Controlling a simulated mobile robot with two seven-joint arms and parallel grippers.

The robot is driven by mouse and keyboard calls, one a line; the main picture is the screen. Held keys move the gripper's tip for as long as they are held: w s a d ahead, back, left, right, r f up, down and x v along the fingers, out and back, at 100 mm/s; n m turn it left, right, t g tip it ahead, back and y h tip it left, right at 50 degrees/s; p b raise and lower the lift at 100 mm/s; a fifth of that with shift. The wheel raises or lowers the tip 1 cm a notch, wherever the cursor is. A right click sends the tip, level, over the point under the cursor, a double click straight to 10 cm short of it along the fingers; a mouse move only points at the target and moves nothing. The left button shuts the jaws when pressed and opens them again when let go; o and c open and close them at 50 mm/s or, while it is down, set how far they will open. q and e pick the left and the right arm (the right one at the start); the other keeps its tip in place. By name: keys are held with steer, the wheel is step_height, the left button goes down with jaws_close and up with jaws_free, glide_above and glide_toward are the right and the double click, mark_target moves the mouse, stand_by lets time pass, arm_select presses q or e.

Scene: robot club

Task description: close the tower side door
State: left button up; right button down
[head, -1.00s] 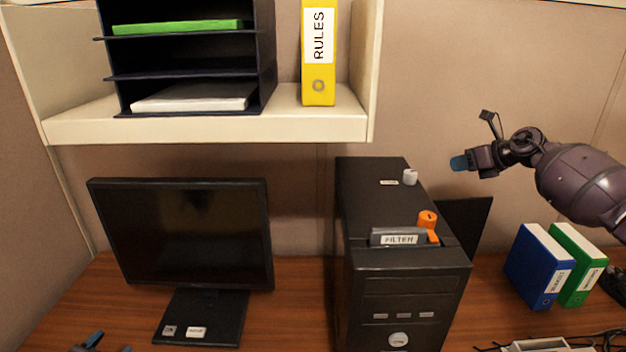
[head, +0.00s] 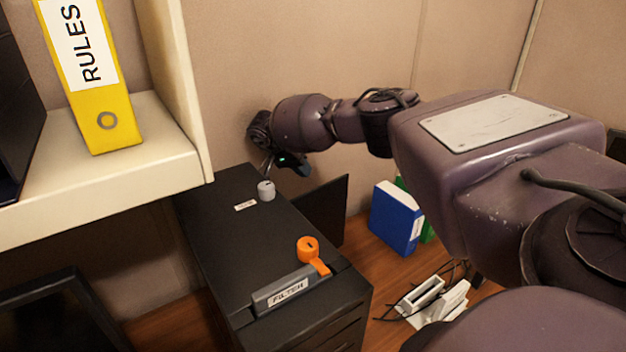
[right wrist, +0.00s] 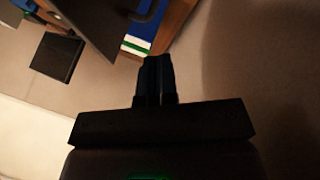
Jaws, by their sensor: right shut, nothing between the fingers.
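The black tower (head: 225,225) stands on the desk in the head view. Its side door (head: 325,212) is a thin dark panel that sticks out from the tower's right side, toward the back, so it stands open. My right gripper (head: 292,165) is above and behind the door, near the tower's back right corner, and looks apart from both. In the right wrist view its fingers (right wrist: 157,82) are shut with nothing between them. A dark panel (right wrist: 105,22), probably the door, lies beyond the fingertips there. My left gripper is out of view.
A grey knob (head: 266,191), an orange knob (head: 308,248) and a FILTER piece (head: 287,291) are on the tower's top. A blue binder (head: 395,220) and cables stand to the right. The shelf (head: 150,150) with a yellow RULES binder (head: 92,80) overhangs at left.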

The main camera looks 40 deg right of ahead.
arm_select(q)
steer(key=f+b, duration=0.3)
steer(key=b, duration=0.1)
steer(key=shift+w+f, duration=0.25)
arm_select(e)
steer(key=x, duration=1)
steer(key=shift+s, duration=0.1)
